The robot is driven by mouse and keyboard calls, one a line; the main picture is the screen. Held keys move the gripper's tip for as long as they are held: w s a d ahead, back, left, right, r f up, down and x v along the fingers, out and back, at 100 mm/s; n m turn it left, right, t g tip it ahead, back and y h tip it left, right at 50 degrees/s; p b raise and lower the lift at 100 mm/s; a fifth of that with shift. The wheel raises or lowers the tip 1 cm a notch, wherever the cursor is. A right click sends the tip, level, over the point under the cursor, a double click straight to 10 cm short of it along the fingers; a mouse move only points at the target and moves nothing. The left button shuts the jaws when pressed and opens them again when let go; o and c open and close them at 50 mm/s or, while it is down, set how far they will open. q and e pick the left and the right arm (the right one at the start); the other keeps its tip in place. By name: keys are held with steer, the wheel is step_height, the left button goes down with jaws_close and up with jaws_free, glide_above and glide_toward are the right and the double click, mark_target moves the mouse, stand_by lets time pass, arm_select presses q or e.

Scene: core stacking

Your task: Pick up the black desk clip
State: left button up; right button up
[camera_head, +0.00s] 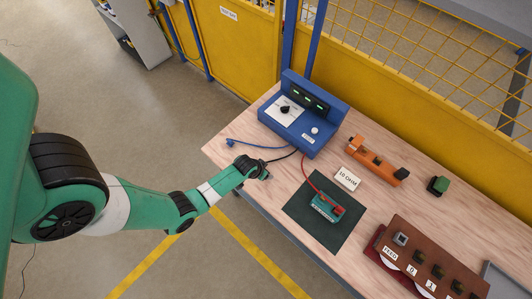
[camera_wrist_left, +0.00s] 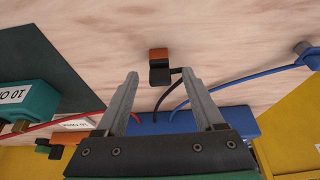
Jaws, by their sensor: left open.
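A small black clip (camera_wrist_left: 160,76) with an orange-brown end lies on the wooden table in the left wrist view. A black cable (camera_wrist_left: 168,90) runs from beside it toward a blue instrument. My left gripper (camera_wrist_left: 159,74) is open, with the clip showing between its fingertips and no clear contact. In the head view my left gripper (camera_head: 262,171) is low over the table's near edge. The black cable (camera_head: 285,156) ends by it, and I cannot make out the clip there. My right gripper is not in view.
The blue instrument (camera_head: 303,112) stands behind, with a blue lead (camera_head: 252,146) to the left. A teal block (camera_head: 325,207) with a red lead sits on a dark mat (camera_head: 300,213). An orange holder (camera_head: 374,161), a "10 OHM" card (camera_head: 347,178) and a brown panel (camera_head: 425,255) stand rightward.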

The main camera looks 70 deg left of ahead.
arm_select(q)
steer(key=b+x, duration=0.1)
steer(key=x, duration=0.2)
steer(key=shift+f+b, duration=0.1)
steer(key=shift+b, duration=0.25)
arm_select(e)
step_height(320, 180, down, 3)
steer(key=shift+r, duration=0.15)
arm_select(q)
jaws_close()
steer(key=shift+r+p, duration=0.25)
steer(key=shift+p, duration=0.05)
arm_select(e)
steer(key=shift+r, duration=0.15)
arm_select(q)
steer(key=shift+r, duration=0.3)
steer(key=p+v, duration=0.4)
steer(key=shift+w+a+r+p, duration=0.1)
steer(key=shift+w+r+p, duration=0.1)
steer(key=shift+w+p, duration=0.15)
steer(key=s+d+r+p, duration=0.8)
steer(key=d, duration=0.2)
steer(key=shift+s, duration=0.35)
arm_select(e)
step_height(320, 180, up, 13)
